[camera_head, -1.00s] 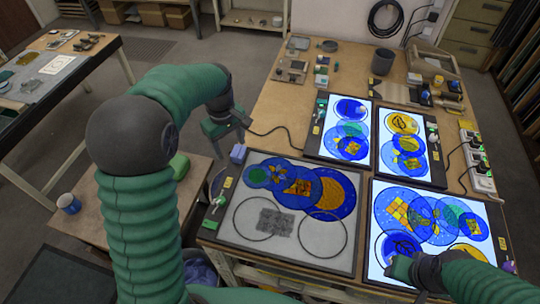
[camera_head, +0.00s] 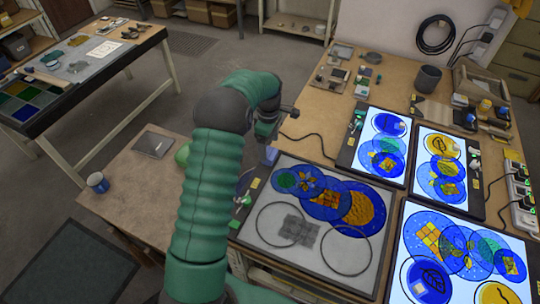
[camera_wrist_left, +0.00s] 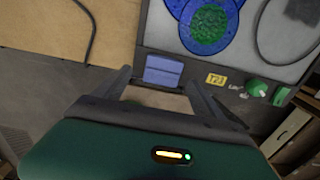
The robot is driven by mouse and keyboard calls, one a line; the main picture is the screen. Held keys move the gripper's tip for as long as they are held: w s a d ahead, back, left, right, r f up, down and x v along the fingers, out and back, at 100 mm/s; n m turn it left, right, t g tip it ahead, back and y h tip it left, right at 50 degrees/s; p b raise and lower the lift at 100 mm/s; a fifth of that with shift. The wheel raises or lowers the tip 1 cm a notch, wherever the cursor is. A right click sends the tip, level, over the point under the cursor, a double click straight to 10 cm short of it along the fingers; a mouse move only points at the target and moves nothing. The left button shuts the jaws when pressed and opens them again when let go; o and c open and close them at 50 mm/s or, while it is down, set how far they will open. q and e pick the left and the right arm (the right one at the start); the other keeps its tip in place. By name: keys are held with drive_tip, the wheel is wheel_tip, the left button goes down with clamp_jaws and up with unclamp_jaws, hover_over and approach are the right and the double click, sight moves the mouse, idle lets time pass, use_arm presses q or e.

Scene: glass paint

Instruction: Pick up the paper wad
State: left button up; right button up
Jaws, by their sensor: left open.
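A small folded blue wad (camera_head: 270,156), which I take for the paper wad, lies at the left edge of the light panel with the stained-glass circles. In the left wrist view the wad (camera_wrist_left: 163,70) shows as a stacked blue block between the two fingertips. My left gripper (camera_head: 270,137) is open and just above and behind the wad in the head view. In the left wrist view its fingers (camera_wrist_left: 158,78) are spread either side of the wad; whether they touch it I cannot tell. My right gripper is out of view.
Lit panels (camera_head: 382,145) stand behind and right. A lower wooden table (camera_head: 130,185) at left holds a blue mug (camera_head: 97,182).

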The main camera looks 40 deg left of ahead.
sight(270, 153)
use_arm(q)
drive_tip(key=f, duration=0.4)
drive_tip(key=shift+d+p, duration=0.2)
drive_tip(key=shift+p, duration=0.1)
drive_tip(key=shift+d+f, duration=0.1)
drive_tip(key=shift+f, duration=0.1)
drive_tip(key=shift+c, duration=0.4)
drive_tip(key=c, duration=1.3)
drive_tip(key=shift+r, duration=0.15)
